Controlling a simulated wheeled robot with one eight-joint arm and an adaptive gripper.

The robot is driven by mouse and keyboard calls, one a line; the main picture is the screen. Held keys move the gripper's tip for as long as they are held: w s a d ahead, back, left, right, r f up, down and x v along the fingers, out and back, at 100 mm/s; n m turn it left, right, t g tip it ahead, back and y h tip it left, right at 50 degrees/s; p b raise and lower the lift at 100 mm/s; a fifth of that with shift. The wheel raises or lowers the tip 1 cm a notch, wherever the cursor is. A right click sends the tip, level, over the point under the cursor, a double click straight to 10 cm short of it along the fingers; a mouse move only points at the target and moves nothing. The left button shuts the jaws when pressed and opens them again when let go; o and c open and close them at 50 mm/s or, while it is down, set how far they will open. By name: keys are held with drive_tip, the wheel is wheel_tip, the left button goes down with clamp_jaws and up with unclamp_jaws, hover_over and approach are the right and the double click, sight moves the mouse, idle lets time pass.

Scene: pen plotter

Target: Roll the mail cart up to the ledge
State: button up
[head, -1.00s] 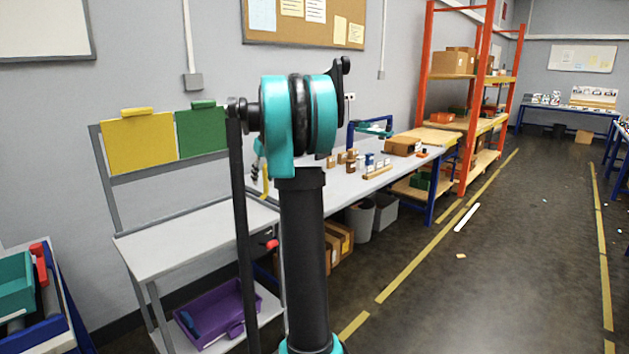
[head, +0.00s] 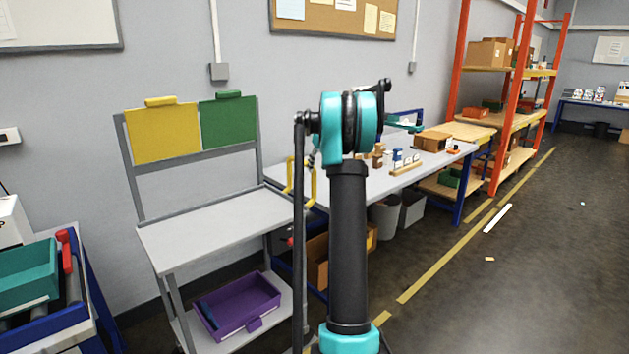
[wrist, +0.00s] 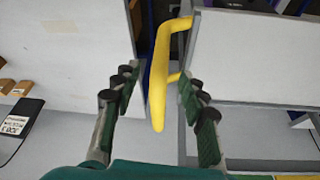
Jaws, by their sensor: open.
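The mail cart appears to be the grey two-shelf cart (head: 215,222) by the wall, with a yellow panel (head: 162,133) and a green panel (head: 229,123) upright at its back. A purple tray (head: 236,305) lies on its lower shelf. A yellow handle (head: 290,182) stands at its right end. In the wrist view the yellow handle (wrist: 160,75) runs between the two fingers of my gripper (wrist: 156,84), which is open with gaps on both sides. My arm hides part of the gripper area in the head view. No surface is clearly marked as the ledge.
A blue-framed stand with rollers (head: 68,312) and a teal bin (head: 27,274) is left of the cart, with a floor gap between. A long workbench (head: 440,166) adjoins on the right. Orange shelving (head: 512,105) is farther back.

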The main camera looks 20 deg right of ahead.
sight(315, 174)
drive_tip(key=x, duration=0.7)
drive_tip(key=shift+w+a+f, duration=0.1)
drive_tip(key=shift+w+f, duration=0.05)
drive_tip(key=shift+f, duration=0.2)
clamp_jaws()
